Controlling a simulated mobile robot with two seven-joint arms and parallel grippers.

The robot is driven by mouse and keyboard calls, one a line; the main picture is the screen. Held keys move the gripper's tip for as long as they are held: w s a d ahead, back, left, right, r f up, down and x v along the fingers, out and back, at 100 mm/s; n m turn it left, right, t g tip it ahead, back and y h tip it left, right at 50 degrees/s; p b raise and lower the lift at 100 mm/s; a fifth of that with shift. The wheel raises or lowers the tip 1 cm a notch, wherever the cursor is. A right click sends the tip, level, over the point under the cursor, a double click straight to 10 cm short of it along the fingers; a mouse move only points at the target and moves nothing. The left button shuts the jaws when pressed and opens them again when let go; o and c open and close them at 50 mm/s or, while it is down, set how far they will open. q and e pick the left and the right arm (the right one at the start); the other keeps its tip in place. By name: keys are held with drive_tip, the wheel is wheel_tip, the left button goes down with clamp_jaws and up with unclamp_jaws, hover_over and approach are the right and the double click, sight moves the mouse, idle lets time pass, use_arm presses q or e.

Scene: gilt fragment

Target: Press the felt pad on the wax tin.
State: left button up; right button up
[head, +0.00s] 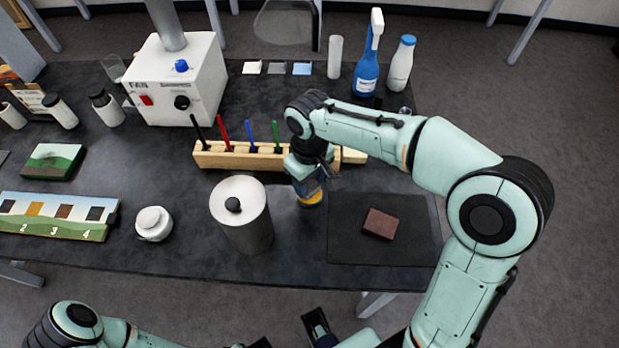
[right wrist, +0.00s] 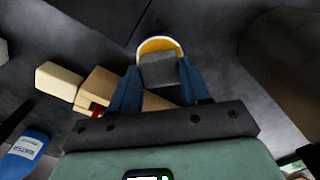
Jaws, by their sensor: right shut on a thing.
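My right gripper (head: 311,190) points down and is shut on a grey felt pad, whose block shape (right wrist: 158,69) shows between the blue fingers in the right wrist view. The wax tin (head: 312,200), round and yellow, stands on the dark table right under the fingertips. In the right wrist view the tin's yellow surface and pale rim (right wrist: 158,43) show behind the pad, which overlaps it. I cannot tell whether pad and tin touch. The fingers hide the pad in the head view. A dark, blue-edged piece at the bottom, probably my left gripper (head: 318,326), is only partly visible.
A metal canister (head: 242,222) stands close left of the tin. A wooden rack (head: 228,158) with coloured tools lies behind it. A brown block (head: 380,223) rests on a dark mat (head: 408,250) at right.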

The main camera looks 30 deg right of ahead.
sight(310, 185)
use_arm(q)
drive_tip(key=shift+f+b, duration=0.3)
drive_tip(key=shift+b, duration=0.05)
use_arm(e)
drive_tip(key=shift+f, duration=0.5)
idle(0.7)
use_arm(q)
drive_tip(key=shift+r, duration=0.1)
use_arm(e)
drive_tip(key=shift+f, duration=0.1)
idle(0.8)
drive_tip(key=shift+r+p, duration=2.9)
drive_tip(key=shift+r, duration=0.7)
use_arm(q)
wheel_tip(310, 185, up, 6)
drive_tip(key=w, duration=0.2)
